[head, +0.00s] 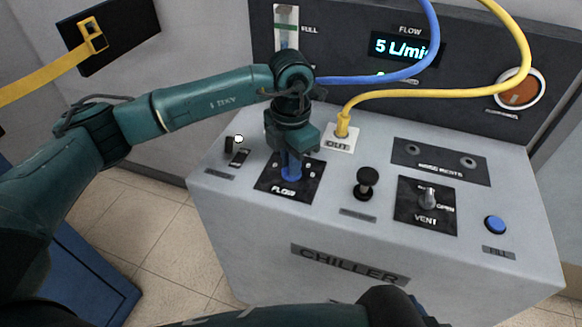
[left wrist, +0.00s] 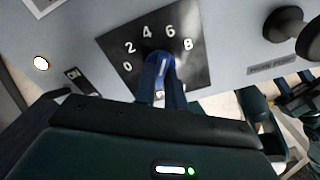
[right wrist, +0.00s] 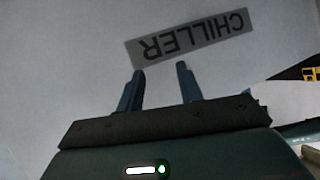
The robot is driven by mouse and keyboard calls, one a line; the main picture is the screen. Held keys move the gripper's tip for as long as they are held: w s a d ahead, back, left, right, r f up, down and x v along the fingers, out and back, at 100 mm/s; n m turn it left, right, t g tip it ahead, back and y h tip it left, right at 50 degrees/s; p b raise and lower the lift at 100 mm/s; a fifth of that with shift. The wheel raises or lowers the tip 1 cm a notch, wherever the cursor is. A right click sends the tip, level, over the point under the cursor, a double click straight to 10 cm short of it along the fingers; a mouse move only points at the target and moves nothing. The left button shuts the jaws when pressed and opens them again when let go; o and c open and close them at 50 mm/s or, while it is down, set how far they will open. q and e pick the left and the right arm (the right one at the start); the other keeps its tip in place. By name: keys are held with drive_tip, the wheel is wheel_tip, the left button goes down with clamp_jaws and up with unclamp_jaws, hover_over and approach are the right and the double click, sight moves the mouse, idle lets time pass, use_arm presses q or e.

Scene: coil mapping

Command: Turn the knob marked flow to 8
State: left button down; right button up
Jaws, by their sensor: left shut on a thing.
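The flow knob (left wrist: 161,62) sits on a dark plate (head: 262,185) marked FLOW, on top of the chiller. In the left wrist view the numbers 0, 2, 4, 6 and 8 arc around it. My left gripper (head: 291,172) points down over the plate, its blue fingers (left wrist: 160,78) shut on the knob and hiding much of it. A pale line on the knob seems to point between 4 and 6, but this is hard to read. The flow display (head: 405,48) reads 5 L/min. My right gripper (right wrist: 158,84) is open and empty before the CHILLER label (right wrist: 190,38).
A black plunger knob (head: 367,182), a VENT switch (head: 428,197) and a blue FILL button (head: 495,224) stand right of the plate. A small rocker switch (head: 240,157) is left. A yellow hose (head: 440,94) and a blue hose (head: 385,78) hang behind my left gripper.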

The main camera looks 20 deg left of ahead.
use_arm(q)
drive_tip(key=shift+f+m+b, duration=0.15)
drive_tip(key=shift+m+b, duration=0.5)
drive_tip(key=shift+m, duration=0.35)
drive_tip(key=shift+w+m+b, duration=0.1)
drive_tip(key=shift+m+b, duration=0.25)
drive_tip(key=shift+m, duration=0.05)
drive_tip(key=shift+m+b, duration=0.75)
drive_tip(key=shift+m, duration=0.45)
drive_tip(key=shift+m+b, duration=0.55)
drive_tip(key=shift+m, duration=0.45)
drive_tip(key=shift+r+m, duration=0.2)
drive_tip(key=shift+m, duration=0.1)
use_arm(e)
drive_tip(key=shift+s+d+r+t, duration=0.15)
drive_tip(key=shift+s+d+t, duration=0.25)
drive_tip(key=shift+d+t, duration=0.35)
use_arm(q)
drive_tip(key=c, duration=1.5)
unclamp_jaws()
use_arm(e)
drive_tip(key=shift+s+f, duration=0.1)
drive_tip(key=shift+f, duration=0.1)
use_arm(q)
drive_tip(key=shift+o, duration=0.2)
wheel_tip(320, 180, up, 13)
use_arm(e)
drive_tip(key=shift+a+f+g, duration=0.15)
drive_tip(key=shift+g, duration=0.1)
